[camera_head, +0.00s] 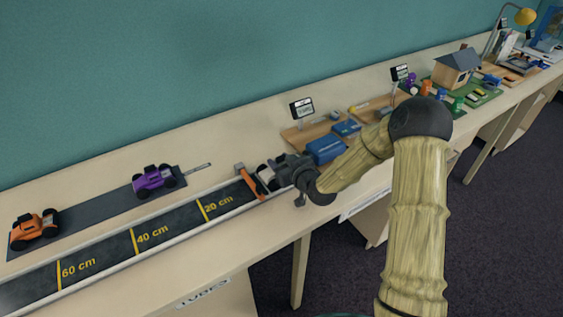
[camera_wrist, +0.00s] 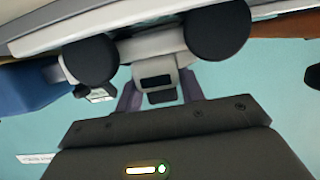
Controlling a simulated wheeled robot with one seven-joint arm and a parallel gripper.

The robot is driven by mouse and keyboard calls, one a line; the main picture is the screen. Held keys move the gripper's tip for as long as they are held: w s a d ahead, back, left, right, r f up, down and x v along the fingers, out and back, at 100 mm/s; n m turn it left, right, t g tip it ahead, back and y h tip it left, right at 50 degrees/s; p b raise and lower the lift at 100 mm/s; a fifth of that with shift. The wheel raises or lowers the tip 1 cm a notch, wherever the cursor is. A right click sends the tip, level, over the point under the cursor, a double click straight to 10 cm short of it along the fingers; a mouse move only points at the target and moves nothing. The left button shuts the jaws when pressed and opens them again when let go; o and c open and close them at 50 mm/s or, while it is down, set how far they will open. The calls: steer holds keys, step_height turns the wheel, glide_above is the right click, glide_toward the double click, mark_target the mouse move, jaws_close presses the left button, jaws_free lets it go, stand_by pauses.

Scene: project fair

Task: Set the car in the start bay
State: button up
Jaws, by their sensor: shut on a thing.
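A white car (camera_head: 265,174) with black wheels is in my gripper (camera_head: 279,173) at the right end of the dark track (camera_head: 180,232). In the wrist view the car's pale underside (camera_wrist: 110,18) and two black wheels fill the top, with my gripper (camera_wrist: 158,88) shut on it. An orange gate (camera_head: 249,184) stands across the track just left of the car. The start bay seems to lie at this end, right of the gate, but my gripper and arm mostly hide it. I cannot tell whether the car touches the bay floor.
A purple car (camera_head: 154,180) and an orange car (camera_head: 34,229) stand on a dark strip (camera_head: 102,205) behind the track. Blue boxes (camera_head: 325,149) on a wooden board stand close behind my gripper. A model house (camera_head: 457,68) is farther right.

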steer(key=shift+s+d+f, duration=0.15)
steer(key=shift+s+f, duration=0.05)
steer(key=shift+f, duration=0.45)
jaws_close()
steer(key=o, duration=1.2)
jaws_free()
steer(key=shift+c, duration=0.2)
steer(key=shift+s+d+r, duration=0.1)
steer(key=r+p+v, duration=0.1)
steer(key=p+v, duration=0.6)
steer(key=v, duration=1)
steer(key=shift+f, duration=0.15)
